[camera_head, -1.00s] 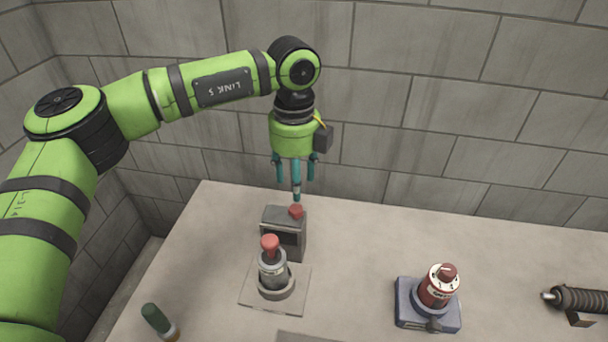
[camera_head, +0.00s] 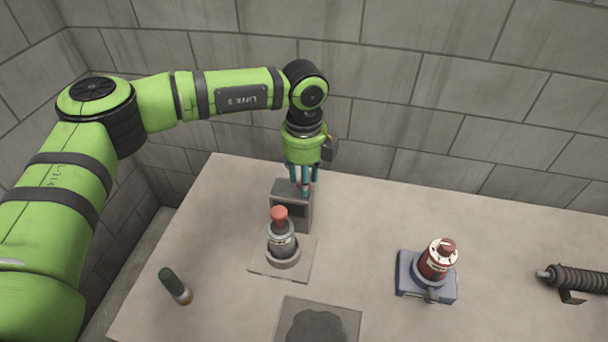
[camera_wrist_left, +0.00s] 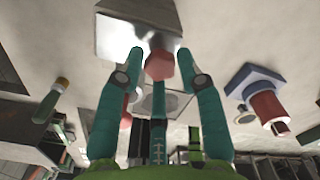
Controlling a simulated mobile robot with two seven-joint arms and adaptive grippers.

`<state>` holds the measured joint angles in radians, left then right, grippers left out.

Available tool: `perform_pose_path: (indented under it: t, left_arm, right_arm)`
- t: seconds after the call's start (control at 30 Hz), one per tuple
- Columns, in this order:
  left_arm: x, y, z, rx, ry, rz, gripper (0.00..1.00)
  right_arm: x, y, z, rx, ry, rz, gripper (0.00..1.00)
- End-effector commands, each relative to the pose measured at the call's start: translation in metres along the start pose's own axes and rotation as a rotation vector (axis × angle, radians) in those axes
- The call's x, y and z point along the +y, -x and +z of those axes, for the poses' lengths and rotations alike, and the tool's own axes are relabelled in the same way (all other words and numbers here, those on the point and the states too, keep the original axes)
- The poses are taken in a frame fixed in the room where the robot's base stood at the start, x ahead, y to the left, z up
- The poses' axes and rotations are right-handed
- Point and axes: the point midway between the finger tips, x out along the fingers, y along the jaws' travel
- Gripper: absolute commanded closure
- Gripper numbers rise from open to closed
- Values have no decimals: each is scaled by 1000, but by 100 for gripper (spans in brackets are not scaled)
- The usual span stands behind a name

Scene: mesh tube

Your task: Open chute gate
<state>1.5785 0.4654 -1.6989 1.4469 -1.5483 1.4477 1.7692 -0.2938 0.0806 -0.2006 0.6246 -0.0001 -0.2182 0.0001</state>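The chute (camera_head: 291,190) is a grey box with a dark front opening, standing near the back left of the table. Its red knob sits on top and shows in the wrist view (camera_wrist_left: 160,66); in the head view my fingers largely cover it. My left gripper (camera_head: 302,186) points down over the box. In the wrist view its teal fingers (camera_wrist_left: 160,62) are spread on either side of the red knob, with small gaps, so it looks open. My right gripper is out of view.
In front of the box stands a grey cylinder with a red top (camera_head: 281,240) on a square plate. A red device on a blue base (camera_head: 430,272) and a coiled black part (camera_head: 578,280) are right. A dark-stained plate (camera_head: 318,325) lies in front.

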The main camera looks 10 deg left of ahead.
Motion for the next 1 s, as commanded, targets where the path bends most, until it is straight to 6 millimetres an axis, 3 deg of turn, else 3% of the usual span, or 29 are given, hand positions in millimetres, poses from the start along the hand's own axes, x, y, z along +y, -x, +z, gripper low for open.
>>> perform_pose_path:
  t: [0.27,0.53,0.83,0.87,0.9,1.0]
  left_arm:
    - [-3,-1,-3,0,-2,0,100]
    - [-30,-2,-30,-1,-3,0,100]
    - [-31,0,-32,-1,-1,2,100]
    - [-31,0,-32,-1,-1,2,64]
    - [-31,0,-32,-1,-1,2,48]
    - [-31,0,-32,0,-1,1,48]
  right_arm:
    - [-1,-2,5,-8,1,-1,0]
    - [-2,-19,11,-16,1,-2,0]
    - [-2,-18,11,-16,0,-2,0]
    - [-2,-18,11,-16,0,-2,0]
    - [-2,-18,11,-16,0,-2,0]
    - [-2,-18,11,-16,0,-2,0]
